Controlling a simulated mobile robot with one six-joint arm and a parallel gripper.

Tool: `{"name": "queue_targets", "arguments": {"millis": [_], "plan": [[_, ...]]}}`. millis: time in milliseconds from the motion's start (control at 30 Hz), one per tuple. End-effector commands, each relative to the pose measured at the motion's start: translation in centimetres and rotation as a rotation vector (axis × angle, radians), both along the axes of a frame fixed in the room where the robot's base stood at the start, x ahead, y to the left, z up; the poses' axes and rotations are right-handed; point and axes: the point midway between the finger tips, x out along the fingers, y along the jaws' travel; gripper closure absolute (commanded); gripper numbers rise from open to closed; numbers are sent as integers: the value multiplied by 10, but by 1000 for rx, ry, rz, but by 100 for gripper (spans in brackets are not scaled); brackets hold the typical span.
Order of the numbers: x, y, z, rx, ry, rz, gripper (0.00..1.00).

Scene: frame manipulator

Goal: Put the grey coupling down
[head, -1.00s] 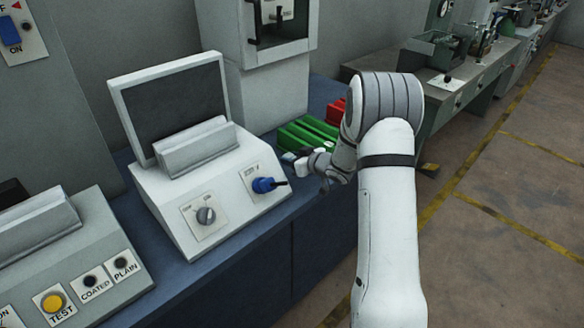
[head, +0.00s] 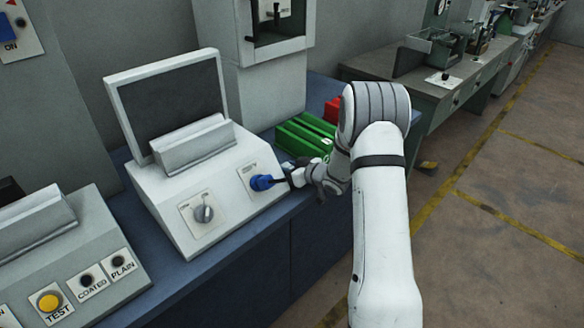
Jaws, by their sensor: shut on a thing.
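My gripper (head: 298,178) is at the right front of the white sloped console (head: 180,222), just right of the blue handle (head: 262,182) on its panel. It is shut on a small pale grey piece, which I take for the grey coupling; it is tiny here and mostly hidden by the fingers. The dark stem of the blue handle reaches toward the fingertips. I cannot tell whether they touch. The gripper appears above the front edge of the dark blue bench (head: 250,240).
Green bins (head: 302,138) and a red bin (head: 332,108) stand behind my gripper. A tall grey machine (head: 270,90) stands behind the console. At the left is a panel with a yellow button (head: 50,302). The floor (head: 500,240) at right is clear.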

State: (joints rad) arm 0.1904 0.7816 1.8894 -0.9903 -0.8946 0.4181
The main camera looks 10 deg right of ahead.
Motion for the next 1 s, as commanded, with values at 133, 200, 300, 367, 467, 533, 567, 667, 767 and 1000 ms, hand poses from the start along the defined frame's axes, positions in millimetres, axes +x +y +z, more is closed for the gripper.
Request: {"name": "queue_targets", "arguments": {"millis": [133, 200, 300, 367, 467, 533, 567, 667, 767, 1000], "plan": [[0, 0, 1, 0, 0, 0, 59], [0, 0, 1, 0, 0, 0, 53], [0, 1, 1, 0, 0, 1, 48], [0, 1, 1, 0, 0, 1, 48], [0, 1, 1, 0, 0, 1, 48], [0, 1, 2, 0, 0, 1, 48], [0, 1, 4, 0, -1, 1, 48], [0, 1, 14, -1, -2, 2, 48], [-11, -7, 18, -1, -1, -1, 48], [-54, -36, 38, -1, -2, -1, 48]]}}
